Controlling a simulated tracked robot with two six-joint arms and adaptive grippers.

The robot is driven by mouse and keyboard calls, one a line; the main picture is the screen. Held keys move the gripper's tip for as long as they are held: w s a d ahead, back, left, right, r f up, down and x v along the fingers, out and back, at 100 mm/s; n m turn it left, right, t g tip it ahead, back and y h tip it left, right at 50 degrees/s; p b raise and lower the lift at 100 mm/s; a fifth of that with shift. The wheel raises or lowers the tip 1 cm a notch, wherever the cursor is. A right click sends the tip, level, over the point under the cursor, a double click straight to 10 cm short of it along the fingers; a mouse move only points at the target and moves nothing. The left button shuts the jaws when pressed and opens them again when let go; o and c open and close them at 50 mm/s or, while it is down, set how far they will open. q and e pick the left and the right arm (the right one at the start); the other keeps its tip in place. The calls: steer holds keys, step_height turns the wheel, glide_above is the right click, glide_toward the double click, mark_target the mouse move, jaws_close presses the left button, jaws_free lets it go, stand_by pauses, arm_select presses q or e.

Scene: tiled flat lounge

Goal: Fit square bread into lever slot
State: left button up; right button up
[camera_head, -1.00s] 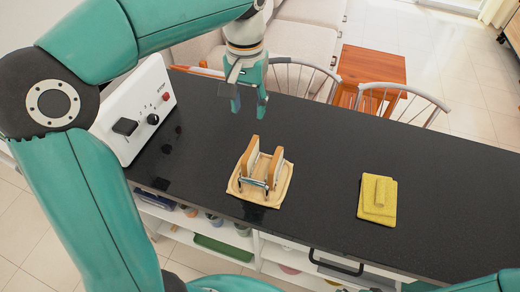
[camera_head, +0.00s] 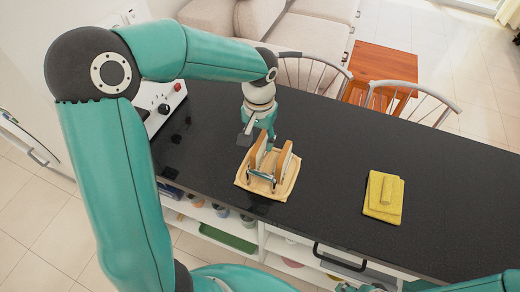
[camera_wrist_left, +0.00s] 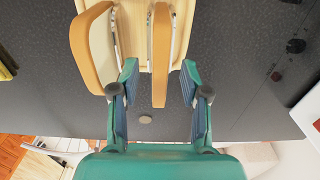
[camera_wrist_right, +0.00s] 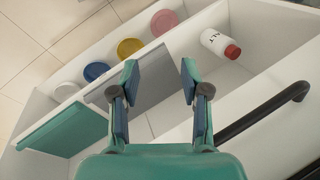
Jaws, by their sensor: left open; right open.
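Two brown-crusted bread slices stand upright in a metal rack on a pale wooden tray (camera_head: 245,181). In the head view, the left slice (camera_head: 257,152) is beside my left gripper and the right slice (camera_head: 284,160) stands apart from it. My left gripper (camera_wrist_left: 157,80) is open, with its fingers on either side of one slice (camera_wrist_left: 161,50); the other slice (camera_wrist_left: 91,45) is outside them. A white appliance (camera_head: 160,122) with a black knob and red button stands at the left, mostly hidden by my arm. My right gripper (camera_wrist_right: 157,80) is open and empty near the shelves.
A yellow folded cloth (camera_head: 377,210) lies on the black counter (camera_head: 330,150) to the right, with clear room around it. Chairs (camera_head: 415,100) and an orange table (camera_head: 380,65) stand beyond. Open shelves below hold a salt bottle (camera_wrist_right: 215,42) and bowls.

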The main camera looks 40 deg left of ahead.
arm_select(q)
step_height(320, 180, down, 2)
steer(key=shift+c, duration=0.2)
jaws_close()
steer(key=shift+r, duration=0.2)
